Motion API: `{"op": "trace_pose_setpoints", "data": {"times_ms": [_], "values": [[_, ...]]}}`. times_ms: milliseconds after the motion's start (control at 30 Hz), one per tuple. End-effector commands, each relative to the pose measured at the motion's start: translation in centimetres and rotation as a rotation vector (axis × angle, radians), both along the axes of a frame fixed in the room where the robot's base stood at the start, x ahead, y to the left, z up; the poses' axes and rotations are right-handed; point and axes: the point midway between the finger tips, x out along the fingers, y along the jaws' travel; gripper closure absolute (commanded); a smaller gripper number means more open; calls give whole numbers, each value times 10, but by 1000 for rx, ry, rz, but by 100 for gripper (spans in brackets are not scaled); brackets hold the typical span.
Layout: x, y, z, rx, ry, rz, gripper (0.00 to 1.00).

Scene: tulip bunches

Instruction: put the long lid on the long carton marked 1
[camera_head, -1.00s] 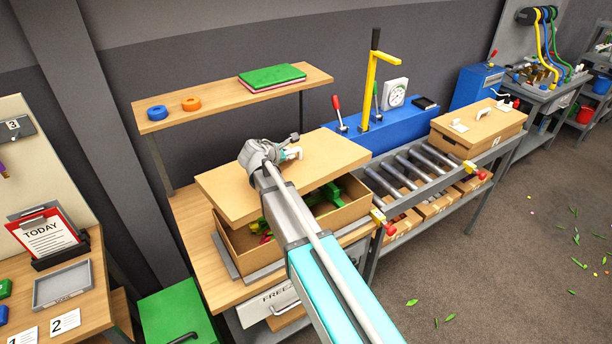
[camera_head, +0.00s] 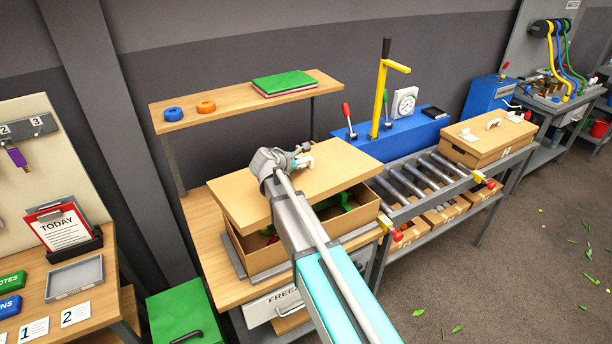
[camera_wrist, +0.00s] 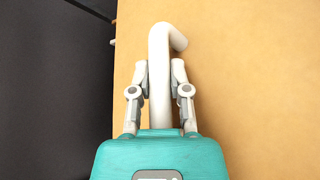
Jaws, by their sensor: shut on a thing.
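The long lid (camera_head: 335,172) is a flat tan board held over the open long carton (camera_head: 268,258) on the bench. My gripper (camera_head: 292,165) is shut on the lid's white handle, which also shows between the fingers in the wrist view (camera_wrist: 160,75). The lid's tan top (camera_wrist: 250,80) fills the right of the wrist view. The lid sits above the carton rim and is shifted toward the back, so the front right of the carton is uncovered. Green tulip stems (camera_head: 340,200) show inside. No number is readable on this carton; my arm hides part of its front.
A closed carton with a lid (camera_head: 487,138) stands on the roller conveyor (camera_head: 425,175) at right. A blue press with a yellow lever (camera_head: 380,100) stands behind. A shelf (camera_head: 230,102) with rings and books hangs above the bench. A green box (camera_head: 185,312) is at lower left.

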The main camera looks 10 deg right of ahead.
Motion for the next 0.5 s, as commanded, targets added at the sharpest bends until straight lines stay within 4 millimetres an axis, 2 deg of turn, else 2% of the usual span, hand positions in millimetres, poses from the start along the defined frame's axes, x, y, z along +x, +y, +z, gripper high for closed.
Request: {"op": "trace_pose_setpoints", "data": {"times_ms": [300,500], "values": [[-1,-6,-35,-5,-28,-91,100],[-2,-10,-48,-8,-50,-148,100]]}}
